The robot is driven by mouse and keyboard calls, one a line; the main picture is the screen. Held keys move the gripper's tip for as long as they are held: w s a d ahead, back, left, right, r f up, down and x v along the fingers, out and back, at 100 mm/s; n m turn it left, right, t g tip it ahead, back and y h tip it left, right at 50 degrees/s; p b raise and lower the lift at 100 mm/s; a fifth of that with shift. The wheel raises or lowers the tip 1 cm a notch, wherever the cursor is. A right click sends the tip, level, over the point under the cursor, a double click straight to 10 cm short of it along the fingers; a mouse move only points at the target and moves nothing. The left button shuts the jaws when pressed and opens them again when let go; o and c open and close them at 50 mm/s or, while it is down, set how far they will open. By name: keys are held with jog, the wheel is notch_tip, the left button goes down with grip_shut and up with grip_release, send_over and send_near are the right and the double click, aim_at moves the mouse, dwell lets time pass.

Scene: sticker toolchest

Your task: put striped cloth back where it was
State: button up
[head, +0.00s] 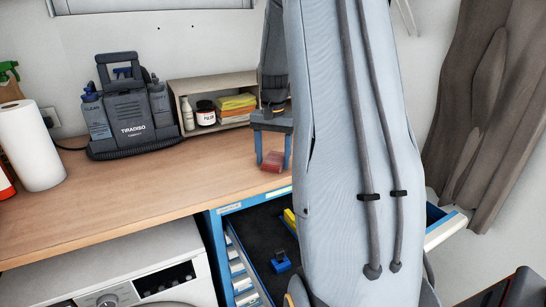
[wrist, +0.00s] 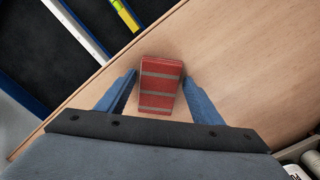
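The striped cloth is a small folded red block with grey stripes (wrist: 160,86). In the head view the cloth (head: 273,162) is at the worktop's front edge area, near the open drawer. My gripper (head: 273,164) points down over it with its blue fingers on either side. In the wrist view my gripper (wrist: 160,76) is open, with the cloth between the fingers and narrow gaps on both sides. The cloth appears to rest on the wooden worktop (head: 150,195).
An open drawer (head: 252,232) below holds a blue item (head: 281,262) and a yellow item (head: 290,220). A small shelf (head: 238,121) at the back holds folded yellow and orange cloths (head: 236,104), a jar (head: 205,113) and a bottle (head: 187,114). A grey machine (head: 130,120) stands left.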

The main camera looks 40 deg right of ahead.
aim_at(273, 160)
jog(key=shift+o, duration=0.5)
jog(key=shift+r, duration=0.1)
notch_tip(273, 160, up, 12)
jog(key=b, duration=0.4)
jog(key=shift+r, duration=0.1)
